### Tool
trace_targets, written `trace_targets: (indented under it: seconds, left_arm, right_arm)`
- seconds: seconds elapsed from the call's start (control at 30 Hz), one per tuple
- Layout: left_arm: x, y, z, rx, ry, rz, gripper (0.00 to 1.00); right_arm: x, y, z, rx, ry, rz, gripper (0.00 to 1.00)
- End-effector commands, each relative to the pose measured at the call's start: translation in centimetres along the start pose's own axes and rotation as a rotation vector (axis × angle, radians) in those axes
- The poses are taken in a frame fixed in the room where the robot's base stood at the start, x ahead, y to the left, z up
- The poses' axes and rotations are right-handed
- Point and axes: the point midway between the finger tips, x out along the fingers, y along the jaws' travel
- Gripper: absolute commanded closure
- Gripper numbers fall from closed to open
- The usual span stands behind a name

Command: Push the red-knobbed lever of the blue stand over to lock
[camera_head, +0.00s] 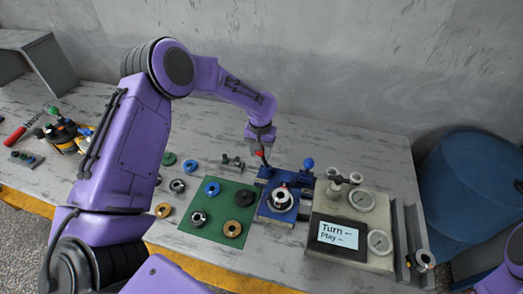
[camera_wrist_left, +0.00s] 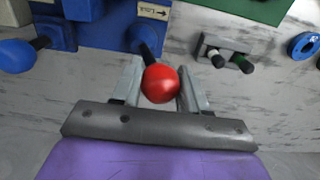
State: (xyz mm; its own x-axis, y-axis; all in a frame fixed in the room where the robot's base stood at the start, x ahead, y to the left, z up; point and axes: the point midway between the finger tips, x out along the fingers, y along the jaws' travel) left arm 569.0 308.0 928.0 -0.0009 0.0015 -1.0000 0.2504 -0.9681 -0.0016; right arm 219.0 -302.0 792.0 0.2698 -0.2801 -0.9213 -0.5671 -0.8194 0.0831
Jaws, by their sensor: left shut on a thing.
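The blue stand (camera_head: 277,204) sits on the grey table right of centre in the head view, with a metal ring part (camera_head: 282,199) on it. Its red knob (camera_wrist_left: 161,84) is on a short dark lever and sits between the fingers of my left gripper (camera_wrist_left: 158,88) in the left wrist view. My left gripper (camera_head: 261,150) is shut on the red knob, and the lever rises from the stand's edge beside a label reading "Lock" with an arrow (camera_wrist_left: 152,12). The stand's other lever has a blue knob (camera_head: 308,163).
A green mat (camera_head: 217,226) with several rings lies left of the stand. A grey box with gauges and a screen (camera_head: 340,235) stands to the right. A small holder with two pegs (camera_wrist_left: 224,57) is near the gripper. A blue barrel (camera_head: 470,180) is beyond the table.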

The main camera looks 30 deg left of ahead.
Motion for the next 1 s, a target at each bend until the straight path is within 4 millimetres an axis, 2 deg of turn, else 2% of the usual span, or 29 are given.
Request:
trace_targets:
  seconds: [0.5,1.0]
  left_arm:
    - [0.5,-1.5,0.0,-0.001,-0.001,-0.002,0.73]
    - [0.9,-2.0,0.0,-0.001,-0.002,-0.003,0.71]
  right_arm:
    - [-0.4,0.0,-0.2,0.0,0.0,0.0,0.57]
    - [-0.4,0.0,-0.2,0.0,0.0,0.0,0.57]
